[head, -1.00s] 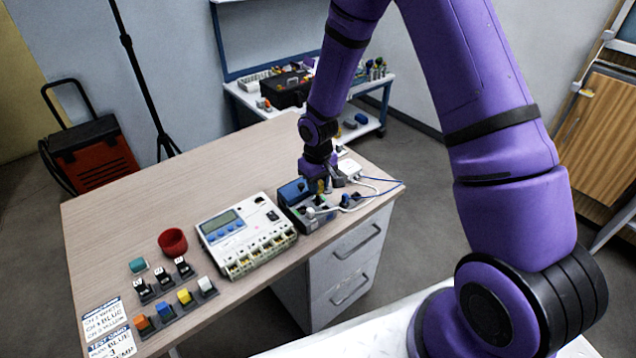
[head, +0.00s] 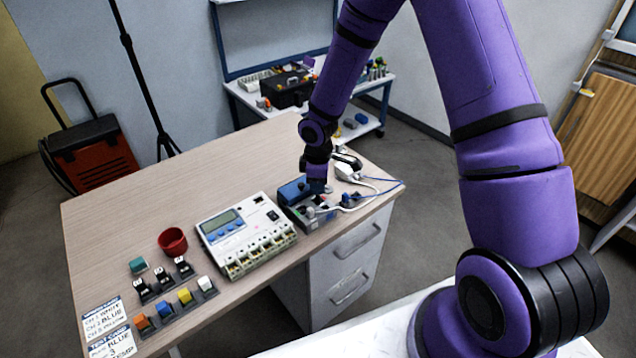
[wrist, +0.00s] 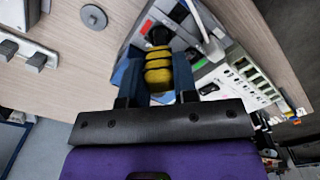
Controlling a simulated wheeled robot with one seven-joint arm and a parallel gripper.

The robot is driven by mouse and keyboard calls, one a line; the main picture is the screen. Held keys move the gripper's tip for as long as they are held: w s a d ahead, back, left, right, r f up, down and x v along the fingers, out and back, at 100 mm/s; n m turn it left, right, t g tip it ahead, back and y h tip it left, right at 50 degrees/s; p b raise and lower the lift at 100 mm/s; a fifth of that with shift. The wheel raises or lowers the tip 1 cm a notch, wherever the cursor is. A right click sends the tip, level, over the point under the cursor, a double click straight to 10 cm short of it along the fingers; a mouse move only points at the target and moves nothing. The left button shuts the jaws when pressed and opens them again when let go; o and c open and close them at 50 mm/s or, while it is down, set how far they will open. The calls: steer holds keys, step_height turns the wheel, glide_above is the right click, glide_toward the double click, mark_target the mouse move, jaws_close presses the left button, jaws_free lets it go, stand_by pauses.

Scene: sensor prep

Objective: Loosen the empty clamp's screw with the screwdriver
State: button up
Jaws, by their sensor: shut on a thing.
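My gripper (wrist: 157,82) is shut on the yellow-and-black handle of the screwdriver (wrist: 158,68) in the wrist view. The handle's far black end points at the grey clamp unit (wrist: 145,28), which has red marks and a white cable over it. The screwdriver's tip is hidden, so I cannot tell whether it touches a screw. In the head view my gripper (head: 317,188) is low over the clamp unit (head: 299,222), beside its blue block (head: 293,188). The individual clamps are too small and partly covered, so I cannot tell which one is empty.
A white meter (head: 245,236) stands left of the clamp unit. A red cup (head: 172,241), several coloured blocks (head: 184,296) and printed cards (head: 108,335) lie farther left. White and blue cables (head: 378,190) run near the table's right edge. The back left of the tabletop is clear.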

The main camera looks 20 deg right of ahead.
steer(key=n, duration=0.4)
steer(key=shift+n, duration=0.4)
steer(key=n, duration=0.4)
steer(key=shift+n, duration=0.4)
steer(key=o, duration=1.2)
steer(key=shift+c, duration=0.2)
